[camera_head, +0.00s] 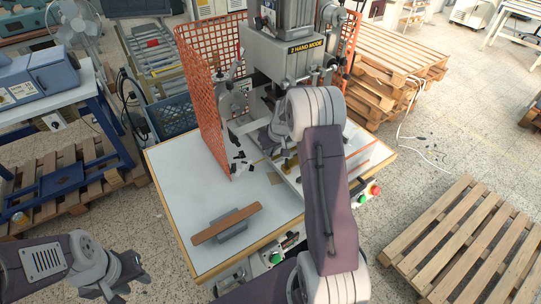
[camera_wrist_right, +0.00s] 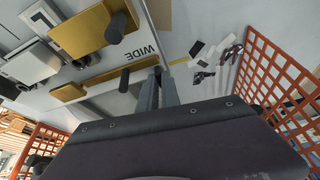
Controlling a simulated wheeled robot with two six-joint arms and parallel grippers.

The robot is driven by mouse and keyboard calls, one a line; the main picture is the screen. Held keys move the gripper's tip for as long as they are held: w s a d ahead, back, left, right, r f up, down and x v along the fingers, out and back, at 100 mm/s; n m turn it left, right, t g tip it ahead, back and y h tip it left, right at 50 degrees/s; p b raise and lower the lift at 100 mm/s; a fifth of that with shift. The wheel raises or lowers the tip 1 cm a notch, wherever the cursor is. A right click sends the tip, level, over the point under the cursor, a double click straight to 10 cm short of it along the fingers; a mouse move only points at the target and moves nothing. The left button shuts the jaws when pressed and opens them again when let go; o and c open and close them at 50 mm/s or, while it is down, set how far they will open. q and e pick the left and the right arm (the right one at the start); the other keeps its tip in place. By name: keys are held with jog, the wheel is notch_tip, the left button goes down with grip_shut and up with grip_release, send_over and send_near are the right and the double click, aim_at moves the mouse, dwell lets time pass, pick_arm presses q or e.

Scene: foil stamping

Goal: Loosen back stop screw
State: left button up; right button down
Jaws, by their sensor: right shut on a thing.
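In the right wrist view my right gripper (camera_wrist_right: 160,88) is shut at the end of a brass bar (camera_wrist_right: 130,72), beside the printed word WIDE. A small dark piece, apparently the back stop screw, is between the fingertips and mostly hidden. Another brass block (camera_wrist_right: 82,32) with a black knob (camera_wrist_right: 121,26) lies at upper left. In the head view my right arm reaches over to the hot foil press (camera_head: 285,55) and hides much of its bed. My left gripper (camera_head: 135,281) is low at the left, away from the table; its fingers are too unclear to judge.
Orange mesh guards (camera_head: 205,90) flank the press. A brown bar on a grey block (camera_head: 228,223) lies on the white table (camera_head: 180,185). Small black and white pieces (camera_wrist_right: 205,58) lie near the mesh. Wooden pallets (camera_head: 460,240) stand on the floor at right.

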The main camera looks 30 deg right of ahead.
jog(key=shift+f+n+b, duration=0.4)
jog(key=shift+f+b, duration=0.05)
jog(key=shift+b, duration=0.05)
jog(key=shift+s+r+n+y, duration=0.1)
jog(key=shift+r+n+y, duration=0.2)
jog(key=shift+r, duration=0.05)
pick_arm(q)
notch_tip(320, 180, down, 3)
jog(key=shift+r, duration=0.1)
pick_arm(e)
jog(key=c, duration=1.6)
grip_release()
jog(key=shift+o, duration=0.2)
jog(key=shift+r, duration=0.1)
